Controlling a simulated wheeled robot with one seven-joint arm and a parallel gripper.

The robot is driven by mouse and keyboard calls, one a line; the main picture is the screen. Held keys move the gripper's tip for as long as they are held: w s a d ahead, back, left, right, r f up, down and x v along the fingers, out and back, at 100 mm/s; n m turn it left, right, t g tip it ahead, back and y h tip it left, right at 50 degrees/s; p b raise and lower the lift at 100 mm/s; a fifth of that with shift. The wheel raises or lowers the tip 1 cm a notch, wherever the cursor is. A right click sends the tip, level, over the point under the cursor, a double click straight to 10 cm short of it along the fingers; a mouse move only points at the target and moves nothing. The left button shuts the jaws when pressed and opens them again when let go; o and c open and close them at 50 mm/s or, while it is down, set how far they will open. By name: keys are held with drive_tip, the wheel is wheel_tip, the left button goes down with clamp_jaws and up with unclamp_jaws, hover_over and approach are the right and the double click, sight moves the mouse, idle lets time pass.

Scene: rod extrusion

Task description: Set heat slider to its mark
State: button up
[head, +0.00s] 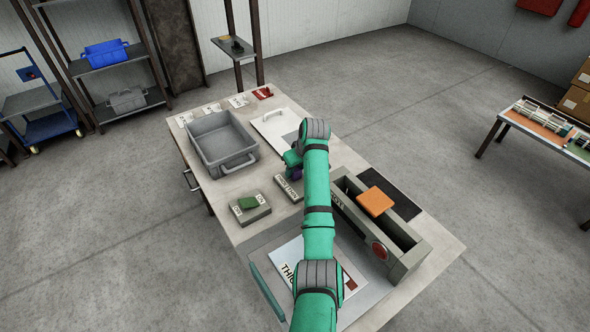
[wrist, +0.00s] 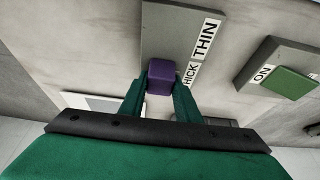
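A purple block (wrist: 160,77) sits on a grey plate (wrist: 170,30) labelled THICK and THIN in the wrist view. My gripper (wrist: 160,92) has its green fingers close against both sides of the purple block. In the head view my gripper (head: 294,165) is mostly hidden by my arm, with a bit of purple showing. An orange block (head: 375,201) sits across the long grey trough (head: 408,262) at right; the lettering on the trough's side is partly hidden by my arm. No label reading heat is legible, so I cannot tell which part is the heat slider.
A green switch (head: 248,203) on a grey base stands left of my arm, with an ON label in the wrist view. A grey bin (head: 222,146), a white panel with a handle (head: 275,126) and a sheet marked THI (head: 290,258) lie on the table.

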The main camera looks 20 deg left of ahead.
drive_tip(key=c, duration=0.5)
drive_tip(key=shift+w, duration=0.1)
clamp_jaws()
drive_tip(key=shift+w+a, duration=0.35)
drive_tip(key=shift+a, duration=0.1)
drive_tip(key=shift+r, duration=0.1)
drive_tip(key=o, duration=1.2)
unclamp_jaws()
drive_tip(key=shift+a, duration=0.1)
drive_tip(key=shift+c, duration=0.2)
drive_tip(key=shift+s, duration=0.1)
drive_tip(key=v, duration=1)
drive_tip(key=shift+r, duration=0.35)
